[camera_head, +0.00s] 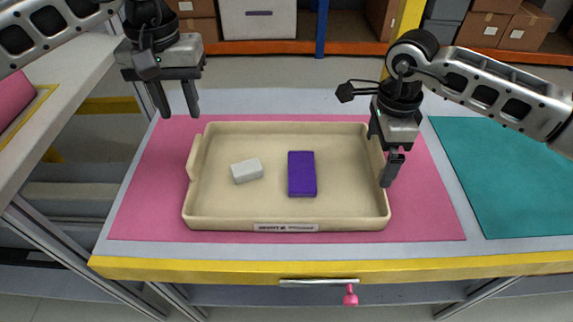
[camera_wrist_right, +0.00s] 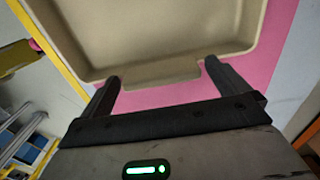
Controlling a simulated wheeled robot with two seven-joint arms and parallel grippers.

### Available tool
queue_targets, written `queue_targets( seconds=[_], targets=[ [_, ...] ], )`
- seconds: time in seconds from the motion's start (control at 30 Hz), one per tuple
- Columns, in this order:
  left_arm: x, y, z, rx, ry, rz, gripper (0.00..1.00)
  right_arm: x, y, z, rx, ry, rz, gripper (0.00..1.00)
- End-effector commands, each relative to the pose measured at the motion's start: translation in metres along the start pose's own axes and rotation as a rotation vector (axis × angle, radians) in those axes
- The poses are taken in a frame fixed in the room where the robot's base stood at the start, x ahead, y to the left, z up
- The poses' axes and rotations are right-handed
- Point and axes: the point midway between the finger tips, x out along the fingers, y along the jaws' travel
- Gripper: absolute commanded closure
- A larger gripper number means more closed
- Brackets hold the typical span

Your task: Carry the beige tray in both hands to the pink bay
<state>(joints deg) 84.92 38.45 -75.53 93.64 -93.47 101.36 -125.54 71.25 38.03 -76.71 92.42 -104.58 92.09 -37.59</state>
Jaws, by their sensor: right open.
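The beige tray (camera_head: 340,215) rests flat on the pink bay (camera_head: 420,225), well inside its edges. A white block (camera_head: 247,171) and a purple block (camera_head: 301,174) lie apart on its floor. My left gripper (camera_head: 178,113) is open and empty, above and beyond the tray's back left corner. My right gripper (camera_head: 389,172) is at the tray's right wall. In the right wrist view my right gripper (camera_wrist_right: 167,80) is open, and the tray's handle tab (camera_wrist_right: 198,76) shows near and between the fingertips. I cannot tell whether they touch it.
A teal mat (camera_head: 510,170) lies to the right on the same table. The yellow table edge (camera_head: 230,268) runs along the front, with a pink knob (camera_head: 350,297) below it. A white surface (camera_head: 60,85) stands at the left. Shelves with boxes (camera_head: 258,20) are at the back.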

Motion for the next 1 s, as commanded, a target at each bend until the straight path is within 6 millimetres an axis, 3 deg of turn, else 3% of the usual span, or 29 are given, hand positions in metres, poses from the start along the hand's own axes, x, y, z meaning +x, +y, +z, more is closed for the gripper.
queue_targets(
  seconds=[0.17,0.6,0.8,1.0],
  targets=[
    [-0.002,0.000,0.000,0.000,-0.001,0.000,0.66,-0.020,-0.001,0.000,0.000,-0.003,-0.005,0.00],
    [-0.002,0.000,0.000,0.000,-0.001,0.000,0.66,-0.105,0.000,0.000,0.000,-0.001,-0.003,0.00],
    [-0.001,0.000,0.000,0.000,-0.001,0.000,0.66,-0.119,0.000,0.000,0.000,0.000,-0.001,0.00],
    [-0.001,0.000,0.000,0.000,-0.001,0.000,0.66,-0.120,0.000,0.000,0.000,-0.001,-0.001,0.00]
  ],
)
